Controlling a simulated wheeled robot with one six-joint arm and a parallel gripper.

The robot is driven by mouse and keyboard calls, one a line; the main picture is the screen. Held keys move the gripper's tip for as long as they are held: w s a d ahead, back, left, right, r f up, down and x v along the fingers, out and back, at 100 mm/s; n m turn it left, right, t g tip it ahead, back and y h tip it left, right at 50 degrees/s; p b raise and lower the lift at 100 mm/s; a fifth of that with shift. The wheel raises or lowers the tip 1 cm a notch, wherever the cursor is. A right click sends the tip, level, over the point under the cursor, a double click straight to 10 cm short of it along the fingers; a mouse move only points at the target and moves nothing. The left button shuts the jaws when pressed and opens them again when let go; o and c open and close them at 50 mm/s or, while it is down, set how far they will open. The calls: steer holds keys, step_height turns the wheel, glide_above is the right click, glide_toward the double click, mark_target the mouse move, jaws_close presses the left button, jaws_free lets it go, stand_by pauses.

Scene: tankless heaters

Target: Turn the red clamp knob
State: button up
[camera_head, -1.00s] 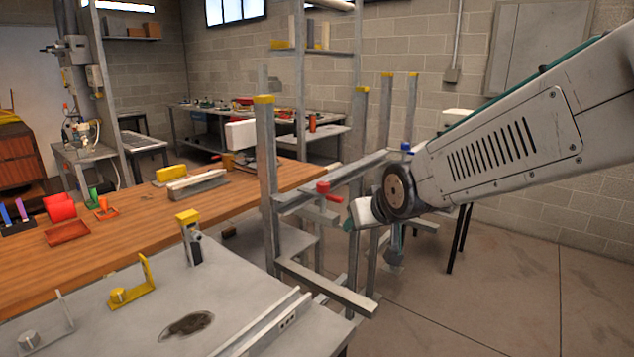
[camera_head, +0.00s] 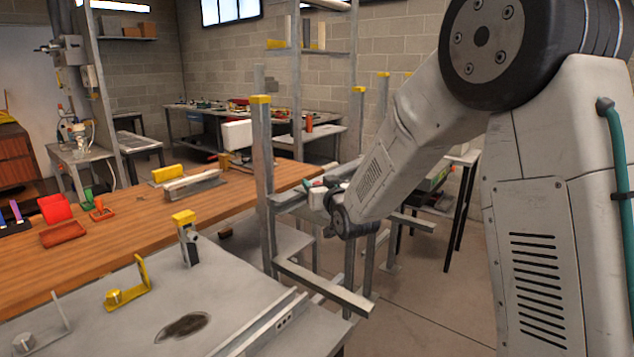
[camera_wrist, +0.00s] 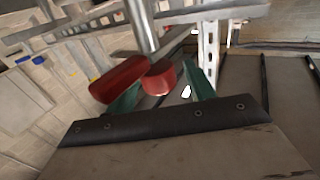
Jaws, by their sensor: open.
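The red clamp knob (camera_wrist: 158,78) is near the middle of the wrist view, with a red bar-like arm (camera_wrist: 118,78) reaching left and a grey metal rod (camera_wrist: 142,25) rising from it. My gripper (camera_wrist: 162,92) is open, its green fingers on either side of the knob's round part. The left finger is partly hidden behind the red arm; I cannot tell whether either finger touches it. In the head view my gripper (camera_head: 313,188) is at the grey metal rack (camera_head: 262,165) and hides most of the knob.
Grey rack uprights and low bars (camera_head: 325,290) stand close around my arm. A wooden bench (camera_head: 140,215) with small coloured items lies to the left, and a grey table (camera_head: 230,290) with yellow brackets is in front. Open floor (camera_head: 440,290) is at the right.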

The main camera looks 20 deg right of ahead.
steer(key=shift+w+a, duration=0.1)
steer(key=shift+w, duration=0.95)
steer(key=c, duration=1)
